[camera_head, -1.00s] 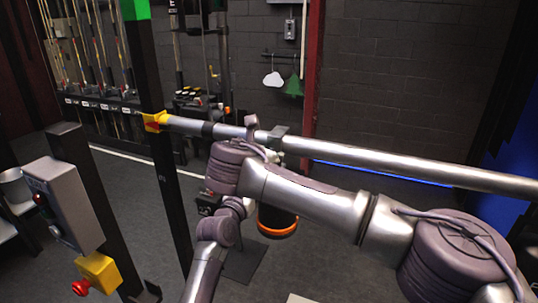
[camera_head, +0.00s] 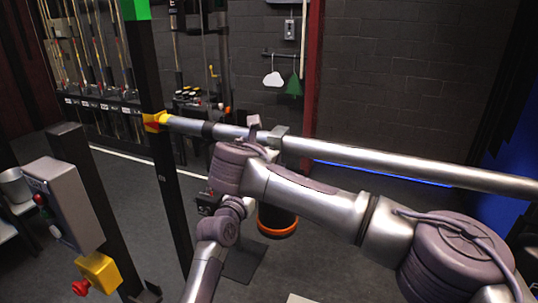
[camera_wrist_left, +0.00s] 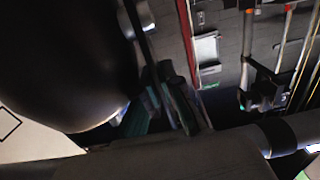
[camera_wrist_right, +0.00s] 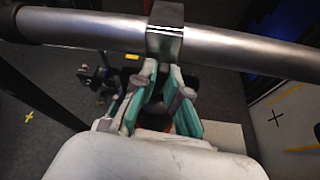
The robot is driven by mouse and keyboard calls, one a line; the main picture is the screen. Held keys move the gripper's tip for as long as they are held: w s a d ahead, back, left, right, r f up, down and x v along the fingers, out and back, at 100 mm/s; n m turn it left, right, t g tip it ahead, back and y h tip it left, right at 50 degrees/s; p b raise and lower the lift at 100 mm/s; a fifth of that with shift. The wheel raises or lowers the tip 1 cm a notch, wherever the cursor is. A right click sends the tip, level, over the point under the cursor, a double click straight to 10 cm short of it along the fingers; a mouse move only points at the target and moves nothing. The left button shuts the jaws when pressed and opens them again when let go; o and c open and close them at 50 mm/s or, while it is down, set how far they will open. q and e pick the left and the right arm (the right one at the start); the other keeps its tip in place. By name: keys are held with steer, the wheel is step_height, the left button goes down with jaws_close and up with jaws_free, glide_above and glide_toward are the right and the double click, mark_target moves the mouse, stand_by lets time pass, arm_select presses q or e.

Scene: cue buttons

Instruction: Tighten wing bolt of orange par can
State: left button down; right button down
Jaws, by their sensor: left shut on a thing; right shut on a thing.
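The par can (camera_head: 277,220), black with an orange rim, hangs below the silver pipe (camera_head: 400,166). Its clamp (camera_head: 279,136) sits around the pipe and also shows in the right wrist view (camera_wrist_right: 166,35). My right gripper (camera_wrist_right: 163,75) has its teal fingers just below the clamp, shut on the wing bolt, which the fingers mostly hide. My left gripper (camera_wrist_left: 165,85) is shut on a dark bar beside a large black body (camera_wrist_left: 60,60), probably the can's yoke; that view is dark. In the head view my right arm hides both grip points.
A black post (camera_head: 165,180) with a yellow bracket (camera_head: 155,121) holds the pipe's left end. A rope rack (camera_head: 100,105) is behind.

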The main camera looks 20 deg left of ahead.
steer(key=shift+d+f+m+t+y, duration=0.15)
steer(key=shift+m+y, duration=0.5)
steer(key=shift+m, duration=0.35)
steer(key=shift+d+f+m+t+y, duration=0.1)
steer(key=shift+m+t+y, duration=0.1)
steer(key=shift+m+y, duration=0.65)
steer(key=shift+d+f+m+t+y, duration=0.15)
steer(key=shift+m+y, duration=0.35)
steer(key=shift+m, duration=0.65)
steer(key=shift+r, duration=0.1)
steer(key=c, duration=1.2)
jaws_free()
steer(key=v, duration=1.2)
